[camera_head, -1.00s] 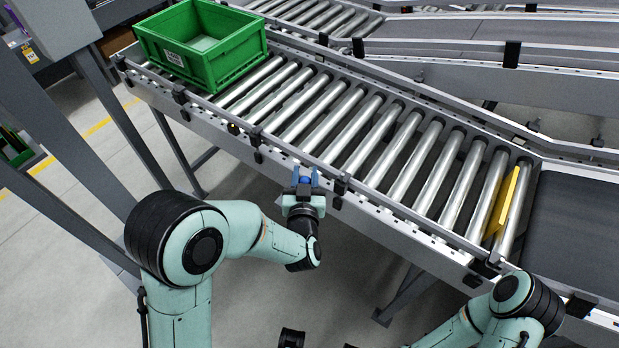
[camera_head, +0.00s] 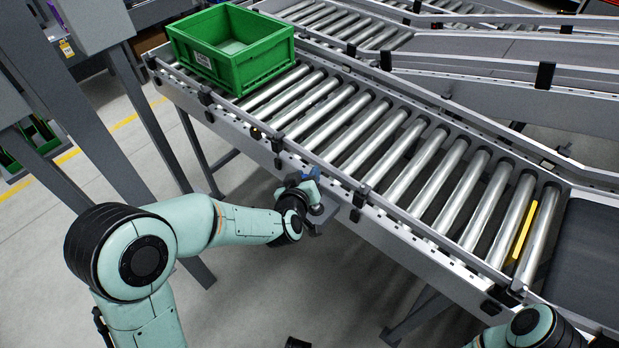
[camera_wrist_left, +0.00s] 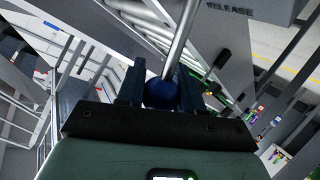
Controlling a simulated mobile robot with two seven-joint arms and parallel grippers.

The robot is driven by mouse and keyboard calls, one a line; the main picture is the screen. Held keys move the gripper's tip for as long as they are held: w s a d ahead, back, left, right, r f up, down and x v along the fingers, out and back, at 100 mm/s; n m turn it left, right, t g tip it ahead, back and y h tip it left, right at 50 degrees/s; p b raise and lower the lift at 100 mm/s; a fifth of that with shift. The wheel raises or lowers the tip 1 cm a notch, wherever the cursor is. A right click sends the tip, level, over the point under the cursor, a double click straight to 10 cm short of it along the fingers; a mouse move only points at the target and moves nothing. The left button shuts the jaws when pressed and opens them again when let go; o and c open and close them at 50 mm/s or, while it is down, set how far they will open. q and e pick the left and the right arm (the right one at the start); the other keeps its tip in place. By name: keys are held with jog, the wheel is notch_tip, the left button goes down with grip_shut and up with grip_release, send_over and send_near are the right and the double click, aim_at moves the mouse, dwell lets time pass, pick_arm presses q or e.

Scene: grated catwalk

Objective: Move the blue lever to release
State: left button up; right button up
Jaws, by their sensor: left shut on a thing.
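The blue lever shows in the left wrist view as a round dark blue knob (camera_wrist_left: 161,92) on a bare metal rod (camera_wrist_left: 183,42). My left gripper (camera_wrist_left: 160,88) is shut on the knob, with a finger on each side. The word RELEASE is printed on a grey plate (camera_wrist_left: 235,30) beyond the rod, at the top right. In the head view my left gripper (camera_head: 309,183) is at the near side of the conveyor, below its rail, and mostly hides the lever. My right arm shows at the bottom right edge; its gripper is out of view.
A green tote (camera_head: 232,50) stands on the conveyor rollers (camera_head: 390,150) at the upper left. A yellow bar (camera_head: 525,230) lies between rollers at the right, before a dark belt (camera_head: 582,250). Grey posts (camera_head: 115,110) rise at the left. Grey floor is open below the conveyor.

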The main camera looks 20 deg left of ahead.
pick_arm(q)
jog(key=shift+f, duration=0.1)
dwell(0.3)
jog(key=o, duration=1)
jog(key=b+v, duration=0.1)
jog(key=v, duration=1.2)
jog(key=shift+s, duration=0.15)
